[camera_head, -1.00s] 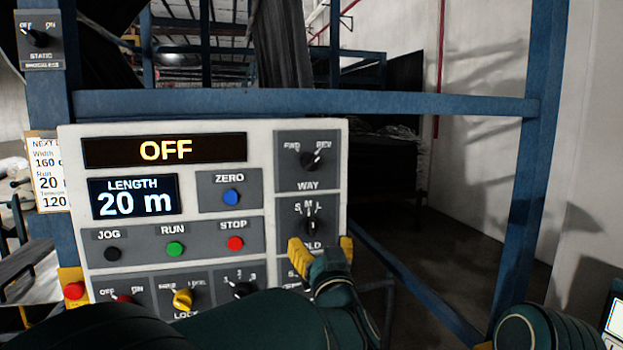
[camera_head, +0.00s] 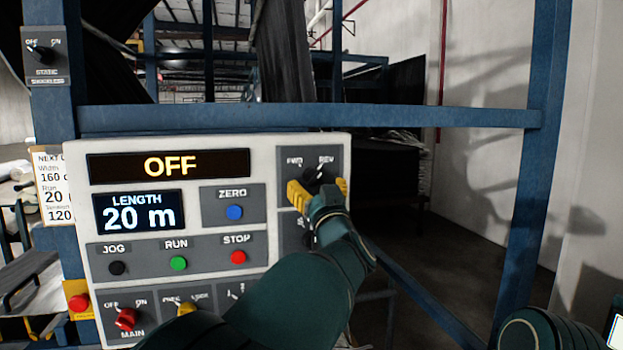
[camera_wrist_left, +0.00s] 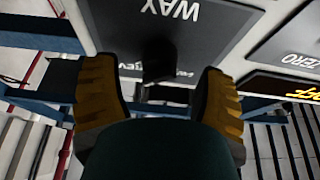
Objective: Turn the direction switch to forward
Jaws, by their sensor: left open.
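The direction switch (camera_head: 315,175) is a black knob on a grey plate marked FWD at left and REV at right, at the top right of the white control panel (camera_head: 268,150). Its pointer is partly hidden by my gripper, so I cannot tell its exact setting now. My left gripper (camera_head: 318,188) is open, its yellow fingers on either side of the knob. In the left wrist view the dark knob (camera_wrist_left: 157,62) stands between the two fingers, below the WAY label, with gaps beside it. I cannot tell whether a finger touches it.
The panel display (camera_head: 170,166) reads OFF. Blue ZERO (camera_head: 235,212), green RUN (camera_head: 178,263) and red STOP (camera_head: 238,257) buttons lie left of my arm. A blue frame bar (camera_head: 430,116) runs behind the panel's top. A red button (camera_head: 79,302) sits at lower left.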

